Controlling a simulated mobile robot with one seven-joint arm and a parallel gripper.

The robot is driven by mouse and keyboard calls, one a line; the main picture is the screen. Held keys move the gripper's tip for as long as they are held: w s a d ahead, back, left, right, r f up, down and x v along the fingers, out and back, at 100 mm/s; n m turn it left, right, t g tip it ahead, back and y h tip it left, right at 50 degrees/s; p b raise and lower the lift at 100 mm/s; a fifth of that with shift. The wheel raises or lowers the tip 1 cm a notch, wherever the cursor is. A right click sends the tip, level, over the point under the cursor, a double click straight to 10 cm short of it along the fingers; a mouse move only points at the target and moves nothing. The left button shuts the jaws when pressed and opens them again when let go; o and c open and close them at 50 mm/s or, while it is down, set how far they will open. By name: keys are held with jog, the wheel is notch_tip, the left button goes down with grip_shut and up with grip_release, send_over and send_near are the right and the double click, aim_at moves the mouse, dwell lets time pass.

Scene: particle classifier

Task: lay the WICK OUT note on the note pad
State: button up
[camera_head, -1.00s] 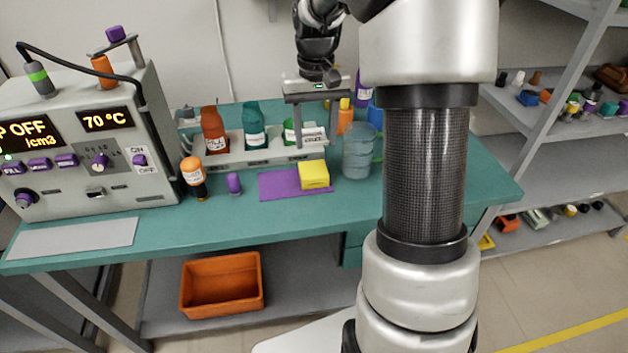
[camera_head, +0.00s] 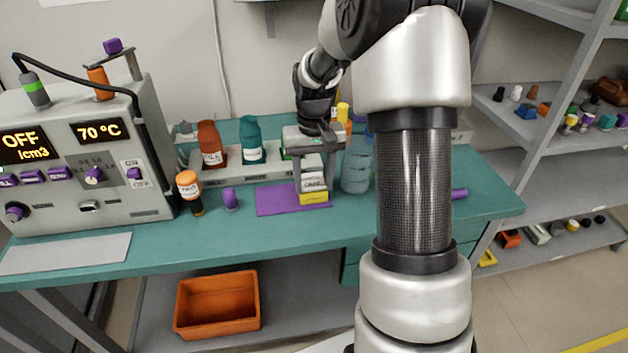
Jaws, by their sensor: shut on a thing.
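My gripper (camera_head: 313,183) is shut on a small white block-like note (camera_head: 313,174) with dark lettering too small to read. It is over the purple mat (camera_head: 272,201) on the teal bench. Directly below the held note is a yellow block (camera_head: 314,198), which looks like the note pad, at the right end of the mat. Only its front part shows, as the gripper and the note hide the rest. I cannot tell whether the note touches the yellow block.
A clear beaker (camera_head: 356,170) stands close right of my gripper. Behind is a grey rack (camera_head: 250,174) with a red bottle (camera_head: 211,145) and a teal bottle (camera_head: 251,141). Left are a purple stopper (camera_head: 230,199), an orange-capped bottle (camera_head: 189,190) and a control machine (camera_head: 75,150).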

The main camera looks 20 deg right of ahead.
jog(key=o, duration=1)
jog(key=shift+f, duration=0.1)
